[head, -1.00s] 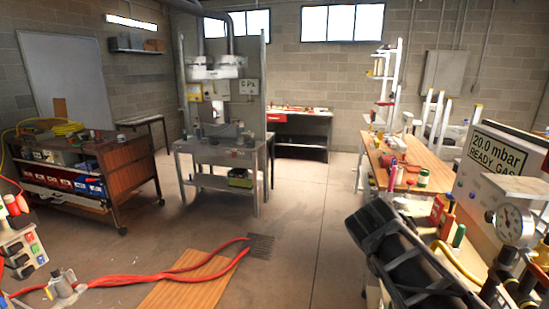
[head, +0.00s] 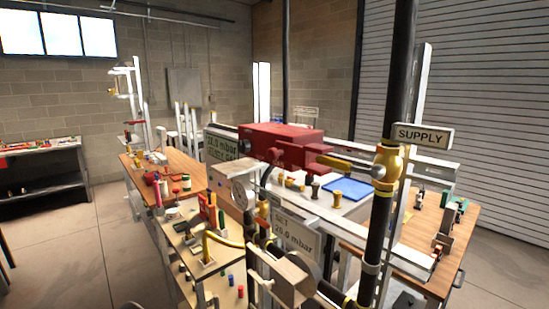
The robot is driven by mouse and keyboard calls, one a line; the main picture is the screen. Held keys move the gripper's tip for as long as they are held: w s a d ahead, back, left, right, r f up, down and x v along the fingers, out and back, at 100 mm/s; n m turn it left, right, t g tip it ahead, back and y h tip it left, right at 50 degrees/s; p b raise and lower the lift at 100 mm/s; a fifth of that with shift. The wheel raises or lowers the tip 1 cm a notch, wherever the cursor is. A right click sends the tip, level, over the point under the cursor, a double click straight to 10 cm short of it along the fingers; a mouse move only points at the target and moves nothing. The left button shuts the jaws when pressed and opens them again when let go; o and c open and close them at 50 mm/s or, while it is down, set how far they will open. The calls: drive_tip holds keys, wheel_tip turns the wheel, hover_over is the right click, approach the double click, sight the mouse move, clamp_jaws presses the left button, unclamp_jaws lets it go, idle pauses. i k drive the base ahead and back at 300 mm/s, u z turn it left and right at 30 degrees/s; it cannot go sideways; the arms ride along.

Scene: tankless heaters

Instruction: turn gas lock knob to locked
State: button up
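A gas supply assembly fills the right half of the head view. A brass valve body (head: 388,165) sits on a black upright pipe (head: 378,235), below a sign reading SUPPLY (head: 424,136). A yellow handle (head: 335,162) points left from the valve. Left of the handle is a red block (head: 280,143) with red parts reaching towards it. I cannot tell which part is the gas lock knob or whether it is locked. My gripper does not show in the head view.
A wood-topped bench (head: 143,180) with small tools stands left of the assembly. A roller shutter (head: 480,110) is behind. The concrete floor (head: 85,250) at left is open.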

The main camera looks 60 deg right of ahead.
sight(245, 146)
drive_tip(key=k, duration=0.45)
drive_tip(key=z, duration=0.9)
drive_tip(key=i, duration=0.2)
drive_tip(key=z, duration=0.9)
